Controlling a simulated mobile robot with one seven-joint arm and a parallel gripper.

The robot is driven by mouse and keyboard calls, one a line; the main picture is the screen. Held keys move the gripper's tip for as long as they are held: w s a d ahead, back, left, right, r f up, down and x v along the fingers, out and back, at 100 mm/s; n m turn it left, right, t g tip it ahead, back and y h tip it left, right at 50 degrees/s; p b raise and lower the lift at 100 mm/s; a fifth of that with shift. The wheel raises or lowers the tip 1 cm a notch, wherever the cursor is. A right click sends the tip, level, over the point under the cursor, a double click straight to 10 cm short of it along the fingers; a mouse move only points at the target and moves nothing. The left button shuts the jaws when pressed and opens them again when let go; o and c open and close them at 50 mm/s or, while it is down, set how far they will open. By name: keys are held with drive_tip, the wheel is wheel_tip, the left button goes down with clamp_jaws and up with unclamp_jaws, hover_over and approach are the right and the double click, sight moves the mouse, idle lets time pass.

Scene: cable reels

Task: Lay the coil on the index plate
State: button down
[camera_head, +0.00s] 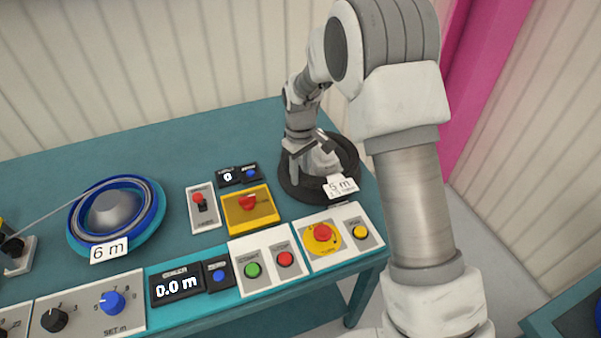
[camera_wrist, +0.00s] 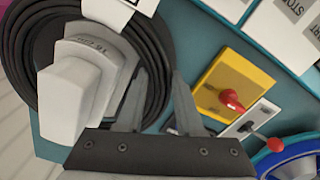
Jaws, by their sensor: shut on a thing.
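The black coil (camera_head: 290,186) with a white "5 m" label (camera_head: 341,187) is at the right end of the teal table. In the wrist view the coil (camera_wrist: 25,50) fills the upper left as dark, ribbed rings. A pale grey block-like piece (camera_head: 322,163) stands within its ring; it also shows in the wrist view (camera_wrist: 65,98). My gripper (camera_head: 303,160) is low over the coil's left side. In the wrist view my gripper (camera_wrist: 160,76) has its fingers on either side of the coil's band, shut on it. I cannot pick out the index plate for certain.
A blue reel (camera_head: 155,205) with a "6 m" label stands at the left. A yellow plate with a red knob (camera_head: 248,203) and a red-lever switch (camera_head: 200,201) lie between. Button panels (camera_head: 267,268) line the front edge. The table's back (camera_head: 190,145) is clear.

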drive_tip(key=shift+r, duration=0.5)
drive_tip(key=shift+r, duration=0.15)
drive_tip(key=shift+r+p, duration=1.65)
drive_tip(key=shift+r, duration=0.5)
wheel_tip(320, 180, up, 7)
drive_tip(key=p, duration=0.4)
drive_tip(key=shift+p, duration=0.3)
drive_tip(key=shift+w, duration=0.1)
wheel_tip(320, 180, up, 10)
drive_tip(key=p, duration=0.6)
drive_tip(key=shift+p, duration=0.4)
drive_tip(key=shift+f, duration=0.1)
